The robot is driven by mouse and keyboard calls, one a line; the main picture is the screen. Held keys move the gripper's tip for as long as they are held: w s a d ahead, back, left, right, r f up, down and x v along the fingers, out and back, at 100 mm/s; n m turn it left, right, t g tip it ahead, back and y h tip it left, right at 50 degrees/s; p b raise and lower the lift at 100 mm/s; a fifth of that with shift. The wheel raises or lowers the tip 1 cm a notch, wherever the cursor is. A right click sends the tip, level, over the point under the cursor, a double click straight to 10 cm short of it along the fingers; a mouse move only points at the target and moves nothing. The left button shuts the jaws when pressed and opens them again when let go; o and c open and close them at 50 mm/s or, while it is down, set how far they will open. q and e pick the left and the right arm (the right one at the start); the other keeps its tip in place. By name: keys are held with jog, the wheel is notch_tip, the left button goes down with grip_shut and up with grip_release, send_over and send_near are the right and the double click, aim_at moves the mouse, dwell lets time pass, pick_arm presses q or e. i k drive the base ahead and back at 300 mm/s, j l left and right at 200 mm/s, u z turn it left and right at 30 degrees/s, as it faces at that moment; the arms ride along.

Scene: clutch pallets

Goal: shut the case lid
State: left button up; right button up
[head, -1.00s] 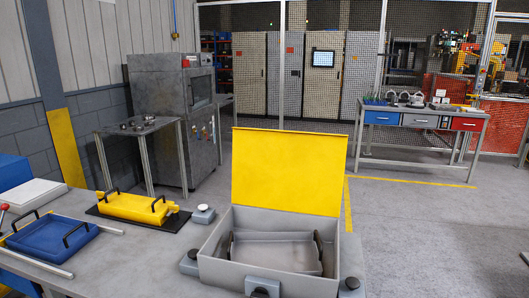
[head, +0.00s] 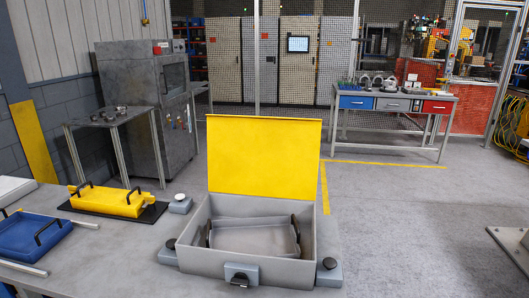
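The case (head: 190,241) is a grey open box near the front edge of the grey table. Its yellow lid (head: 264,155) stands up from the back rim, open and nearly upright. A grey tray (head: 252,236) with two dark handles lies inside the case. A grey latch block (head: 240,273) with a dark part is on the front wall. Neither of my grippers shows in the head view.
A yellow pallet (head: 116,200) with black handles lies on a dark mat left of the case. A blue pallet (head: 32,234) is farther left. Grey blocks with dark knobs (head: 329,263) flank the case.

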aim_at(277, 157)
jog(key=l+z, duration=0.45)
jog(key=i+l+z, duration=0.2)
jog(key=l+z, duration=0.25)
jog(key=i+l+z, duration=0.35)
jog(key=i+l, duration=0.7)
jog(key=i+u, duration=0.8)
jog(key=i+l+u, duration=0.1)
jog(key=u, duration=0.3)
jog(key=i+l+u, duration=0.55)
jog(key=u, duration=0.3)
jog(key=i+l+u, duration=0.25)
jog(key=u, duration=0.2)
jog(key=i+l+u, duration=0.25)
jog(key=u, duration=0.2)
jog(key=i+l+u, duration=0.1)
jog(key=l+u, duration=0.65)
jog(key=u, duration=0.2)
jog(key=i+l, duration=0.05)
